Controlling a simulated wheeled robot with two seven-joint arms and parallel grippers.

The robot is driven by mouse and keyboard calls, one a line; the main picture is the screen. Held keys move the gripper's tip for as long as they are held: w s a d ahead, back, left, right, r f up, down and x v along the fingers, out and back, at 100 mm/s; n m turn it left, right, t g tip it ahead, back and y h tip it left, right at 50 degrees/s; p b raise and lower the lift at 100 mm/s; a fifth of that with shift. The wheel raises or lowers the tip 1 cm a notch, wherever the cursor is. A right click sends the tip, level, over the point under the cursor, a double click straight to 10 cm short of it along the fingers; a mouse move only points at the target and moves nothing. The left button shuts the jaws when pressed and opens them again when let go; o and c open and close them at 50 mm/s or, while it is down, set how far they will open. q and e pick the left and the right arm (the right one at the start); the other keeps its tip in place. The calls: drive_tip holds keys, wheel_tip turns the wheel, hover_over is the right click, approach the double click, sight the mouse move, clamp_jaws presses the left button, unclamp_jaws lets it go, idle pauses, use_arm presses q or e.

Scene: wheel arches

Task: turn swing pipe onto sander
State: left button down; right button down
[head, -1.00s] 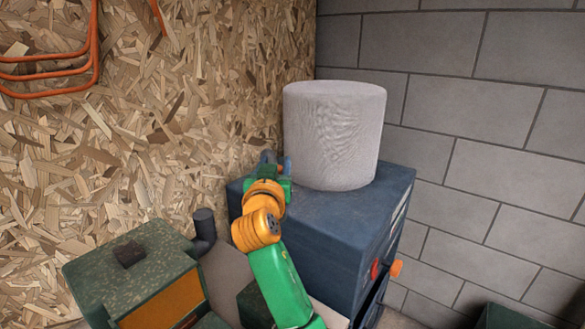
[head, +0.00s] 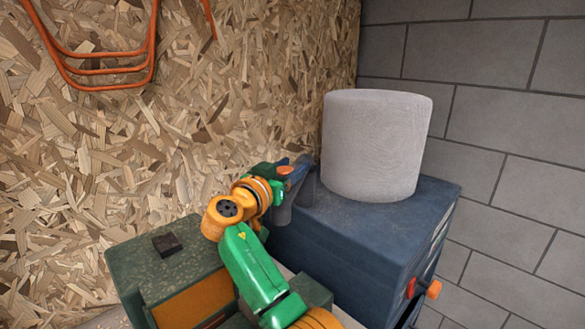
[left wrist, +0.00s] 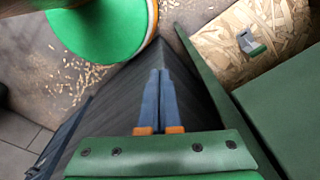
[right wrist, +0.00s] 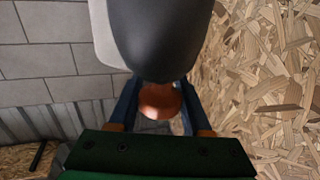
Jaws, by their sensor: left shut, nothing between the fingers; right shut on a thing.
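The swing pipe (head: 305,186) is dark grey and stands at the left end of the blue cabinet, beside the white drum. It also shows as a dark rounded shape in the right wrist view (right wrist: 165,40). My right gripper (head: 288,168) is shut on its orange-red knob, which shows between the fingers in the right wrist view (right wrist: 160,100). The green machine with an orange front (head: 135,258), which seems to be the sander, stands at lower left. My right arm hides its right side. My left gripper (left wrist: 160,75) is shut and empty, seen only in the left wrist view.
The blue cabinet (head: 375,240) bears the white drum (head: 375,145) and has an orange knob (head: 432,289) on its front. A chipboard wall stands close behind at left, a grey block wall at right. Orange hoops (head: 105,75) hang on the chipboard.

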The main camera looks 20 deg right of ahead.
drive_tip(key=c, duration=0.7)
unclamp_jaws()
drive_tip(key=shift+c, duration=0.2)
drive_tip(key=o, duration=0.3)
drive_tip(key=shift+d, duration=0.1)
drive_tip(key=shift+o, duration=0.5)
drive_tip(key=shift+w+d+f, duration=0.1)
drive_tip(key=shift+w, duration=0.05)
drive_tip(key=b+v, duration=0.3)
drive_tip(key=v, duration=0.3)
drive_tip(key=shift+a+f+b, duration=0.15)
drive_tip(key=shift+a+b, duration=0.1)
drive_tip(key=shift+b, duration=0.1)
drive_tip(key=shift+s+a, duration=0.25)
drive_tip(key=shift+s, duration=0.05)
